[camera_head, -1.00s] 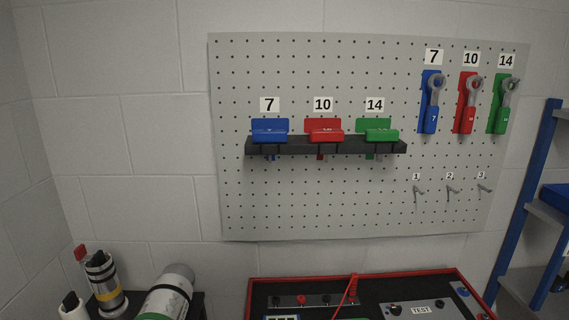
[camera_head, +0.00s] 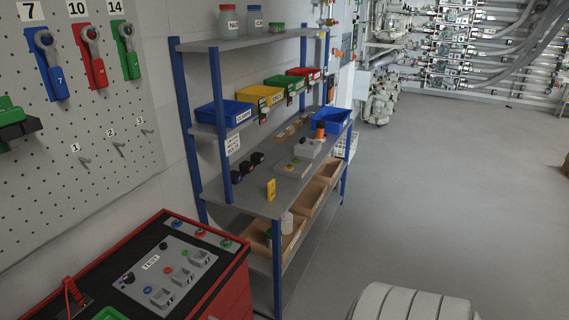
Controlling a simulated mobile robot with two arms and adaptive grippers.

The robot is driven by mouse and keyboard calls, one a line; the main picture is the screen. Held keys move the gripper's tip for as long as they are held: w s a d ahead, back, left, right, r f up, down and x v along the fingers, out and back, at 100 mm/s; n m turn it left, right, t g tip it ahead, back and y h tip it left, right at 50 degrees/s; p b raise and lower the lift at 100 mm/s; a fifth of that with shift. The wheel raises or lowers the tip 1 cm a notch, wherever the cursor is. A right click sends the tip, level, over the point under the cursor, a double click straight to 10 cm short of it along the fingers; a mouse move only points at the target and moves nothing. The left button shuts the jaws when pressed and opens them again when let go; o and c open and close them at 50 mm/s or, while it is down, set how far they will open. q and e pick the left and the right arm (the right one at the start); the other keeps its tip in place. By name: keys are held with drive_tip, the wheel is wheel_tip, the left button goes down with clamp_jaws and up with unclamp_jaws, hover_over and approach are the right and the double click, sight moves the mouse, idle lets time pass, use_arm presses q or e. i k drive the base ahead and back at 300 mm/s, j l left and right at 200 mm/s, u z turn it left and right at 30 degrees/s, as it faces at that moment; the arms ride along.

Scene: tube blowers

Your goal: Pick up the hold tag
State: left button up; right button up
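A small yellow upright piece (camera_head: 271,189), which may be the hold tag, stands near the front edge of the middle shelf board (camera_head: 255,200) of the blue-posted rack. Its writing is too small to read.
The rack also holds a blue bin (camera_head: 224,113), a yellow bin (camera_head: 260,95), a green bin (camera_head: 285,82), a red bin (camera_head: 304,72) and wooden trays (camera_head: 309,199) below. A red-edged test bench (camera_head: 225,285) stands at left front. Grey floor (camera_head: 440,180) is open at right.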

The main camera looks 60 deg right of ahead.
sight(271, 190)
drive_tip(key=z, duration=1.75)
drive_tip(key=i+l+u, duration=0.1)
drive_tip(key=i+l, duration=0.35)
drive_tip(key=l, duration=0.15)
drive_tip(key=u, duration=0.05)
